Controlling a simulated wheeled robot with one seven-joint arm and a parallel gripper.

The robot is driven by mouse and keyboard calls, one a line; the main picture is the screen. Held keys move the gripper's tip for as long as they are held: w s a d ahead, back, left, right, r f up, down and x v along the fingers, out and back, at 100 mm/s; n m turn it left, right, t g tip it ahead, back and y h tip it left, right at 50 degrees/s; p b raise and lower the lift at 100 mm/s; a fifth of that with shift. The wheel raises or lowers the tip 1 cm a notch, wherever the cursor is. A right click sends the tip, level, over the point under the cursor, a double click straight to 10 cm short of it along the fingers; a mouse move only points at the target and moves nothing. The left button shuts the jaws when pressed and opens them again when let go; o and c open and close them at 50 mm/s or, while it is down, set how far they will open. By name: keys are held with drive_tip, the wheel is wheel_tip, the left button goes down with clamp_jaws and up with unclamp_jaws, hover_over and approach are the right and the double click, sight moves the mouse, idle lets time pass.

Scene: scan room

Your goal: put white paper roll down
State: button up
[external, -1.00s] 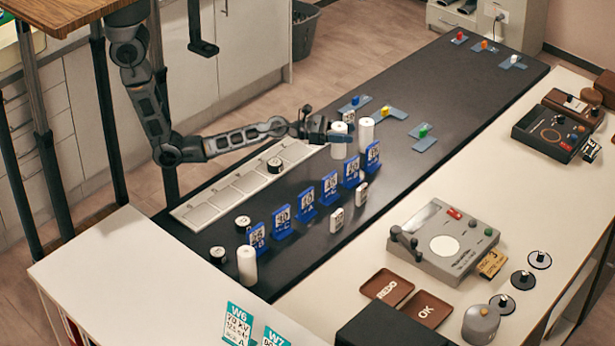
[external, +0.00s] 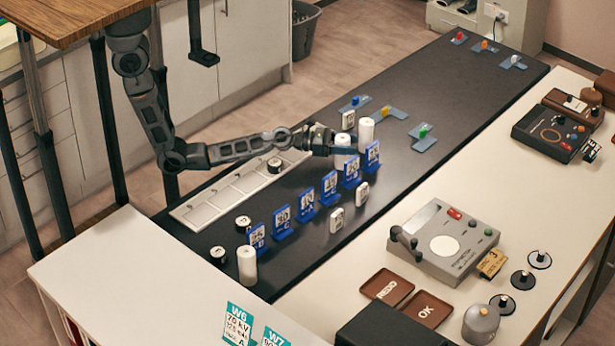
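A white paper roll (external: 343,160) stands upright at my gripper (external: 346,149), right of the pale strip of square trays. The gripper's dark fingers reach across the roll's upper part and appear shut on it. Its lower end is at or just above the black mat; I cannot tell whether it touches. A second white roll (external: 366,134) stands just right and behind. A third white roll (external: 247,265) stands at the near left end of the mat.
The pale tray strip (external: 225,195) lies to the left.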

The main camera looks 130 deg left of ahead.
drive_tip(key=o, duration=0.4)
drive_tip(key=shift+r, duration=0.15)
drive_tip(key=v, duration=1.2)
